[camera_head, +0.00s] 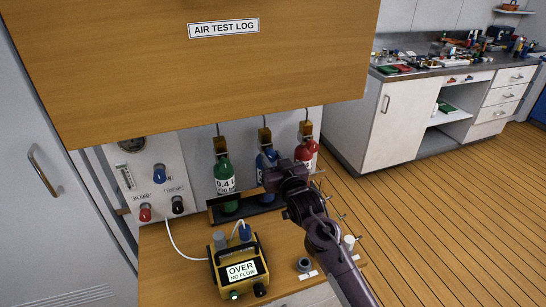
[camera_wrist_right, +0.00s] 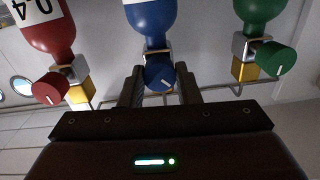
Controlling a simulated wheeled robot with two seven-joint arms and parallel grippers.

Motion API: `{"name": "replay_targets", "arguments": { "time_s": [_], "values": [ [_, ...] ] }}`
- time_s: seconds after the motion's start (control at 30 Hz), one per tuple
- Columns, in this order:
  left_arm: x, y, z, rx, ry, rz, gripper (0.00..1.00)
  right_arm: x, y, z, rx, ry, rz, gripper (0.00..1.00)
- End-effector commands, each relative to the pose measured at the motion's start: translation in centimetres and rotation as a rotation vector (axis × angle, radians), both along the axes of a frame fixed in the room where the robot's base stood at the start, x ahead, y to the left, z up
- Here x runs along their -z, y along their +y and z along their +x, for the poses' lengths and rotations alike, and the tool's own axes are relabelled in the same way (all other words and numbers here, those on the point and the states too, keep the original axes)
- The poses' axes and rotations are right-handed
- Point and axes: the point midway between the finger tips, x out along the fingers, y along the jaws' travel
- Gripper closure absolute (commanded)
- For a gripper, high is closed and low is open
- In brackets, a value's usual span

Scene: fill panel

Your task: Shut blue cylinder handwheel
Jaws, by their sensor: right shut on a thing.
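The blue cylinder (camera_head: 262,161) stands between a green cylinder (camera_head: 224,176) and a red cylinder (camera_head: 307,158), and my right arm partly hides it in the head view. In the right wrist view the blue cylinder (camera_wrist_right: 150,22) hangs inverted in the picture. Its blue handwheel (camera_wrist_right: 159,74) has a white pointer line and sits between the two dark fingers of my right gripper (camera_wrist_right: 160,86), which is shut on it. In the head view my right gripper (camera_head: 273,178) is at the cylinder's front, and the handwheel is hidden there. My left gripper is not in view.
The red handwheel (camera_wrist_right: 46,92) and green handwheel (camera_wrist_right: 276,59) flank the blue one. A yellow meter (camera_head: 240,267) reading "OVER NO FLOW" stands on the wooden bench. A panel with knobs (camera_head: 159,174) is at left. The wooden "AIR TEST LOG" board (camera_head: 200,80) overhangs the cylinders.

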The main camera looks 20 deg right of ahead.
Motion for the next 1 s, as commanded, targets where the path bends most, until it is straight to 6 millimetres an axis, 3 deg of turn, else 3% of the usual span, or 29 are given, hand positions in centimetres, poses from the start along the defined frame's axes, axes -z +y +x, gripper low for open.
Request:
{"name": "replay_targets", "arguments": {
  "time_s": [0.6, 1.0],
  "values": [
    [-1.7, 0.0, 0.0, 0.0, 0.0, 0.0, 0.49, 0.1, 0.0, 0.0, 0.002, 0.023, 0.551, 0.93],
    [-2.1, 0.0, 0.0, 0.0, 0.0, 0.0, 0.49, 0.3, 0.0, 0.0, 0.002, 0.03, 0.731, 0.93]
  ]
}}
